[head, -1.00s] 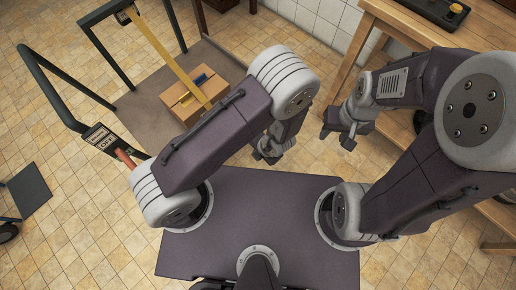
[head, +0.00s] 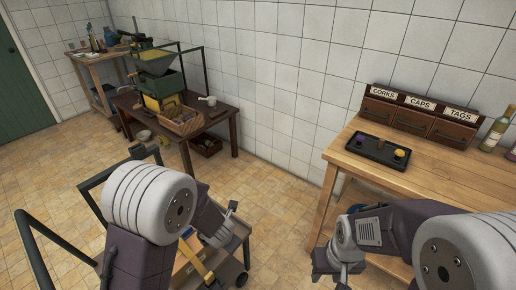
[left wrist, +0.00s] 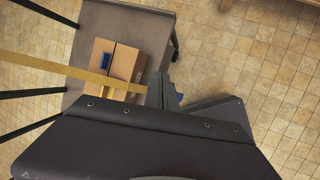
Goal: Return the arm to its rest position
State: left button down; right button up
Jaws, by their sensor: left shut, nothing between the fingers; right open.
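My left arm is bent up at the lower left of the head view. Its gripper (head: 230,211) is shut and empty, held up in front of the cart and partly hidden by my own arm links. My right arm comes in from the lower right. Its gripper (head: 336,274) is open and empty, low beside the wooden bench, with its lower part near the picture's edge. In the left wrist view my own dark arm link fills the bottom.
A cart (left wrist: 92,20) holds a cardboard box (left wrist: 125,60) below a yellow bar. The wooden bench (head: 343,157) on the right carries a black tray (head: 377,152), labelled drawers (head: 419,119) and bottles. A dark table (head: 222,128) with a green machine and basket stands farther back. Tiled floor lies between.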

pick_arm(q)
jog(key=s+a+r+m+h+p, duration=0.1)
jog(key=s+a+r+m, duration=0.15)
jog(key=r+m, duration=0.35)
jog(key=s+a+r+m+h+p, duration=0.1)
jog(key=a+r+m+p, duration=0.15)
jog(key=r+m, duration=0.35)
jog(key=s+a+f+m+g, duration=0.1)
jog(key=s+m+g, duration=0.1)
jog(key=s+m, duration=0.3)
jog(key=s+a+f+m+g+y+b, duration=0.1)
jog(key=s+m+g, duration=0.1)
jog(key=s+m, duration=0.4)
jog(key=m, duration=0.5)
jog(key=shift+f+m, duration=0.25)
jog(key=shift+m, duration=0.15)
pick_arm(e)
notch_tip(320, 180, up, 4)
jog(key=shift+s+r, duration=0.1)
